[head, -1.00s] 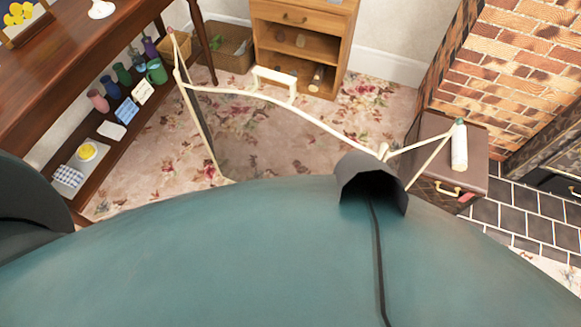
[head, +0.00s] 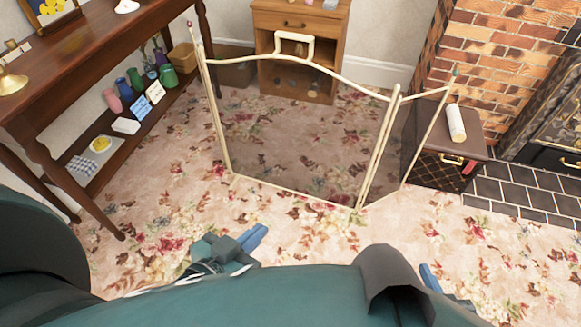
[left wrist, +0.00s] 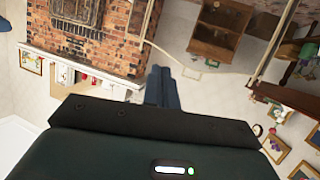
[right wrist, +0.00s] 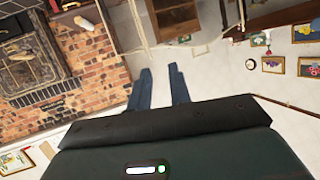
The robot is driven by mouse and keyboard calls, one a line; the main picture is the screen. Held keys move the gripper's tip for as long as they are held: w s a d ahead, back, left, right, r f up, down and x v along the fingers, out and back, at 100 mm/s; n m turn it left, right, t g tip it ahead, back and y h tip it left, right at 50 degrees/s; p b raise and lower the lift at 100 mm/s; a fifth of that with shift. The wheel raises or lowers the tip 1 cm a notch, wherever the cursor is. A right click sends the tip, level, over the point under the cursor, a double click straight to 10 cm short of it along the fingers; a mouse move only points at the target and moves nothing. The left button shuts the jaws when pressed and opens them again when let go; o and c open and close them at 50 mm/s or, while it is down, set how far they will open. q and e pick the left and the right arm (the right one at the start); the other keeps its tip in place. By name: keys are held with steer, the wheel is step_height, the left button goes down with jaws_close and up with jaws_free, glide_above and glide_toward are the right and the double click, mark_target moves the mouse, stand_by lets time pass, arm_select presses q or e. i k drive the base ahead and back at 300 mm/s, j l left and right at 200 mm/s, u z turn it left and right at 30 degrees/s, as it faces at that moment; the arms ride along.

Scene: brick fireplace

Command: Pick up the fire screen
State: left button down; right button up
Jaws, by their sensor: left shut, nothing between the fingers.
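The fire screen (head: 295,135) stands upright on the carpet in the head view. It has a cream frame, see-through dark mesh, a handle on top and a folded panel at the right. My left gripper (head: 257,238) is shut and empty, low in front of the screen and apart from it. Its closed fingers also show in the left wrist view (left wrist: 161,85), with cream frame bars beyond. My right gripper (head: 430,279) is partly hidden behind my body at the lower right. In the right wrist view its fingers (right wrist: 159,88) are spread with nothing between them.
A brown box (head: 440,168) with a white cylinder (head: 456,123) stands beside the screen's right panel. A wooden cabinet (head: 335,22) is behind the screen. A dark wood table (head: 100,62) with vases below stands at the left. Carpet in front of the screen is clear.

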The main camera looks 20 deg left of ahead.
mark_target(295, 125)
steer(key=k+l, duration=0.1)
steer(key=k, duration=0.15)
steer(key=i+j, duration=0.15)
steer(key=i, duration=0.55)
steer(key=i+j, duration=0.15)
steer(key=i, duration=0.6)
steer(key=u, duration=0.05)
